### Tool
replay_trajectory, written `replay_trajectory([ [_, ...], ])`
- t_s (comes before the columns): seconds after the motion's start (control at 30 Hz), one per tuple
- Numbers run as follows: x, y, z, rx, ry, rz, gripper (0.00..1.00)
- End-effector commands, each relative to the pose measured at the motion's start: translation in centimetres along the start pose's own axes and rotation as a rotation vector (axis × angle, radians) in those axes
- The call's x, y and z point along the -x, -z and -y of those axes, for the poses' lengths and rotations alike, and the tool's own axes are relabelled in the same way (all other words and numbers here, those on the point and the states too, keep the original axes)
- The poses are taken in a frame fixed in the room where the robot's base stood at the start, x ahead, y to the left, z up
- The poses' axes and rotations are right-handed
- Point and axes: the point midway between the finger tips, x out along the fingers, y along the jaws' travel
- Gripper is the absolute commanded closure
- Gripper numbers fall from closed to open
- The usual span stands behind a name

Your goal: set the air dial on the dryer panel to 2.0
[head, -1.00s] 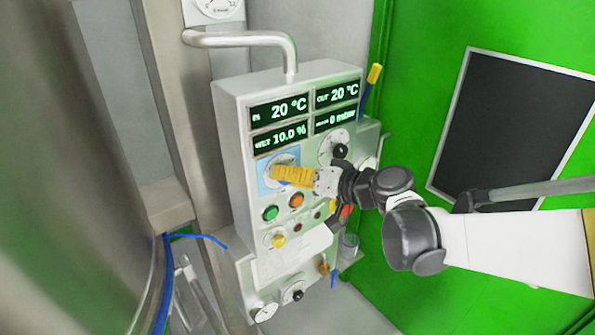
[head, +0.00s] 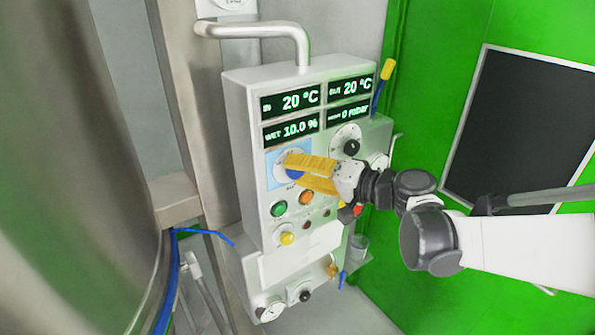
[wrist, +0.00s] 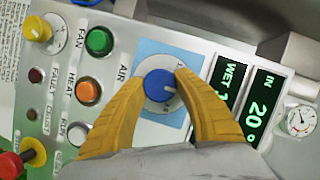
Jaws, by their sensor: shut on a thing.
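The air dial is a blue round knob (wrist: 160,86) on a white scale plate with a light blue surround, marked AIR, on the dryer panel (head: 244,150). A white pointer line shows on the knob, but the scale figures are too small to read. My gripper (wrist: 162,78) has its two yellow fingers on either side of the knob, shut on it. In the head view my gripper (head: 290,166) reaches in from the right, and a bit of the blue knob (head: 294,175) shows between the fingers.
Green (wrist: 100,41) and orange (wrist: 89,90) buttons sit beside the dial. Displays (head: 291,103) above read 20 °C and WET 10.0 %. A black knob (head: 352,147) is right of the dial. A red button (wrist: 10,165) lies lower on the panel.

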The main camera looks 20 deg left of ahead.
Motion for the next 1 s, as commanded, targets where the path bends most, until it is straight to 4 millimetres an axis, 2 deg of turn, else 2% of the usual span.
replay_trajectory([
  [0.17, 0.0, 0.0, 0.1, 0.0, 0.001, 0.0, 0.93],
  [0.2, 0.0, 0.0, 0.1, 0.0, 0.001, 0.0, 0.6],
  [0.27, 0.0, 0.0, 0.1, 0.0, 0.001, 0.0, 0.42],
  [0.3, 0.0, 0.0, 0.1, 0.0, 0.001, 0.0, 0.39],
  [0.67, 0.6, 0.0, 0.0, 0.001, -0.001, -0.001, 0.39],
  [0.77, 2.0, 0.1, 0.0, 0.0, -0.002, -0.003, 0.39],
  [1.0, 7.5, 0.1, 0.0, 0.0, -0.002, -0.004, 0.39],
])
